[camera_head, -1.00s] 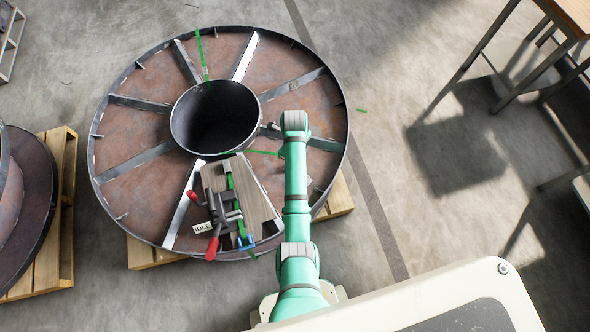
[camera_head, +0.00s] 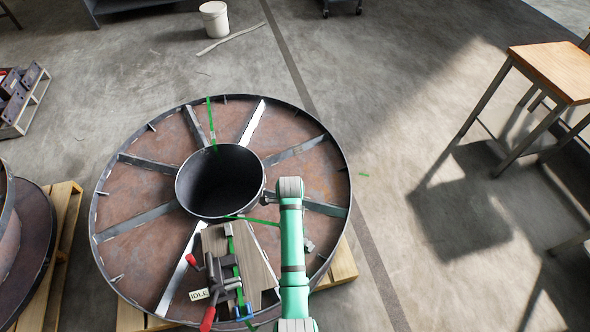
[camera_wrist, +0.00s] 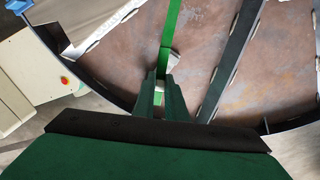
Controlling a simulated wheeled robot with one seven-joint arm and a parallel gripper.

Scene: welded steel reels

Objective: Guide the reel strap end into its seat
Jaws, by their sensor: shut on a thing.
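The large rusty steel reel (camera_head: 150,190) lies flat with a dark open hub (camera_head: 222,180). A green strap (camera_head: 262,222) runs from the hub's near edge towards my arm; another green length crosses the far flange. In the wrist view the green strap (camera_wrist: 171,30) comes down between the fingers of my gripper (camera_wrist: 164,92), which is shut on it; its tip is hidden. A small pale piece (camera_wrist: 174,62) shows beside the strap there. In the head view my arm hides the fingers. A red-handled clamp tool (camera_head: 226,280) sits on a wooden board (camera_head: 257,262) on the near flange, with green strap through it.
The reel rests on a wooden pallet (camera_head: 343,266). Raised steel ribs (camera_head: 150,162) cross the flange. Another reel (camera_head: 28,240) is at left. A wooden-topped table (camera_head: 553,70) stands at right, a white bucket (camera_head: 214,20) at the back. The floor between is mostly clear.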

